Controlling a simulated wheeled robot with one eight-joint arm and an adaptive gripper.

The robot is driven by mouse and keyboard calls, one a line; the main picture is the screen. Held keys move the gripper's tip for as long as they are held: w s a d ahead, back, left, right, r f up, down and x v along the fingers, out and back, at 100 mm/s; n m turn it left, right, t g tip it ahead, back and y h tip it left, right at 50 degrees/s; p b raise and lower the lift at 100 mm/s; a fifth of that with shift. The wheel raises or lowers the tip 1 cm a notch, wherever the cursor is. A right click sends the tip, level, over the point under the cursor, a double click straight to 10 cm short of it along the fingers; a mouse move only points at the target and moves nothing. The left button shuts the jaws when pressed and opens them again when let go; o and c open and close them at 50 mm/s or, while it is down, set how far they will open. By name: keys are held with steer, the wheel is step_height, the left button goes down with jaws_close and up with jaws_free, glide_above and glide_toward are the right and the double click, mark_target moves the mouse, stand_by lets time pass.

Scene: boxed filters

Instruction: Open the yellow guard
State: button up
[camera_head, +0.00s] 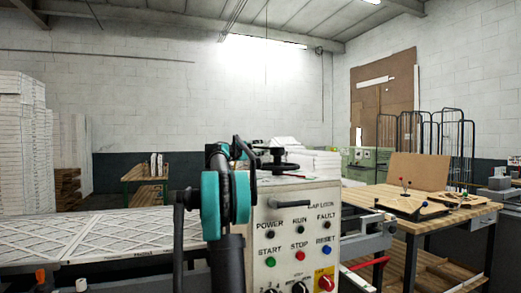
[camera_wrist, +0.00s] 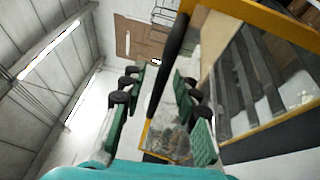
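The yellow guard (camera_wrist: 240,12) shows in the wrist view as a yellow frame around clear panels, filling the upper right. A long black bar (camera_wrist: 172,50), which looks like its handle, runs along the frame's left side. My gripper (camera_wrist: 160,85) has its two green-padded fingers spread apart. The lower part of the bar lies in the gap between the fingers as seen, nearer the right finger. I cannot tell its depth or whether it touches. In the head view I cannot make out the guard, and my arm hides part of the scene.
In the head view, a control panel (camera_head: 292,228) with buttons and a black lever stands just right of my arm. White pleated filters (camera_head: 110,238) lie at the left. A wooden table (camera_head: 430,222) stands at the right. Stacked white boards (camera_head: 22,140) stand far left.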

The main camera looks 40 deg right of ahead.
jaws_close()
stand_by(0.3)
steer(key=shift+m+y, duration=0.3)
steer(key=shift+y, duration=0.3)
steer(key=shift+s+d, duration=0.2)
steer(key=shift+d, duration=0.6)
steer(key=shift+s+d, duration=0.2)
steer(key=shift+d, duration=0.65)
steer(key=shift+s+d, duration=0.2)
steer(key=shift+d, duration=0.6)
jaws_free()
